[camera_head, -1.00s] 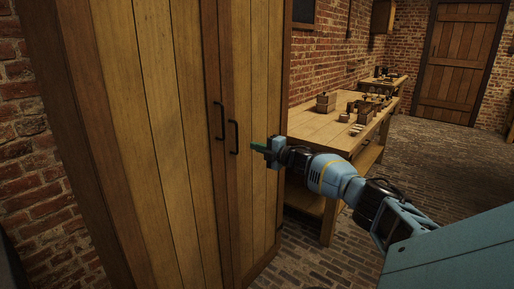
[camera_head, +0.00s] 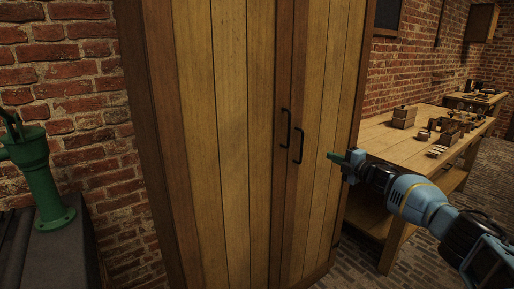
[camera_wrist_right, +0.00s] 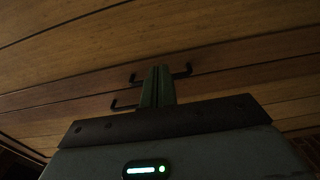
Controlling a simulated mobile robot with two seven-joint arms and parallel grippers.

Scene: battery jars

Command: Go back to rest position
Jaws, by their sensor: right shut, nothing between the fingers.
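My right gripper (camera_head: 338,158) is in front of the right door of a tall wooden cabinet (camera_head: 222,130). Its green fingers are shut with nothing between them. In the head view the fingertips are to the right of the two black door handles (camera_head: 299,146) and look apart from them. In the right wrist view the shut fingers (camera_wrist_right: 158,88) point at the wooden doors, with the black handles (camera_wrist_right: 182,73) showing behind them. Both cabinet doors look shut. My left gripper is not in view.
A wooden workbench (camera_head: 438,160) with small wooden boxes (camera_head: 404,117) stands to the right of the cabinet. A green hand pump (camera_head: 42,180) stands on a dark block (camera_head: 70,245) at the left by the brick wall. Brick floor (camera_head: 352,264) shows between cabinet and bench.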

